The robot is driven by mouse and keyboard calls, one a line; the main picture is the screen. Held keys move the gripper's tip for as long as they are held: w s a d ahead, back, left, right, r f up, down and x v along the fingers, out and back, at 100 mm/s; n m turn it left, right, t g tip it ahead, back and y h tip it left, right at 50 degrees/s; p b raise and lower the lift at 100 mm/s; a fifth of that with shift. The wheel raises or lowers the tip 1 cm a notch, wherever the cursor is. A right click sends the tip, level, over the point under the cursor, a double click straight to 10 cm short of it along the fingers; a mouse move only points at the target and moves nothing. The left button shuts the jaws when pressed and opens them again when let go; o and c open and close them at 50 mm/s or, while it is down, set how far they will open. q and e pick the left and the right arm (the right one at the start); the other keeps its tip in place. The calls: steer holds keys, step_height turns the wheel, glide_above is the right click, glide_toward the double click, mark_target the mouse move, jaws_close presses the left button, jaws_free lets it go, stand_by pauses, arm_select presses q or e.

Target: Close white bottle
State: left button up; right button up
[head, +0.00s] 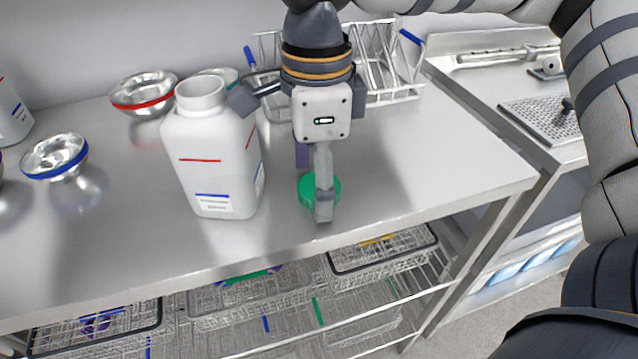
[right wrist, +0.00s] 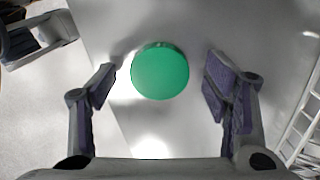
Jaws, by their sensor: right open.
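The white bottle (head: 212,155) stands upright and uncapped on the steel table, with a red line and a blue-striped label on its front. A round green cap (head: 305,190) lies on the table to the right of the bottle, partly hidden by my right gripper in the head view. My right gripper (head: 312,185) points down over the cap with its fingers apart. In the right wrist view, the cap (right wrist: 160,71) lies between and beyond the two open fingers, touching neither. My left gripper is not seen in the head view.
Steel bowls with a red rim (head: 143,95) and a blue rim (head: 55,157) stand left of the bottle. A wire rack (head: 390,65) stands behind my right gripper. Wire baskets (head: 385,258) sit on the shelf below. The table's right end is clear.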

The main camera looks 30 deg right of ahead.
steer(key=c, duration=0.9)
steer(key=shift+o, duration=0.2)
steer(key=shift+r, duration=0.1)
steer(key=shift+r, duration=0.2)
step_height(320, 180, up, 3)
steer(key=shift+w+f, duration=0.1)
steer(key=shift+f, duration=0.1)
steer(key=s+a+r, duration=0.8)
steer(key=a+r, duration=0.2)
steer(key=a, duration=0.1)
steer(key=shift+s, duration=0.4)
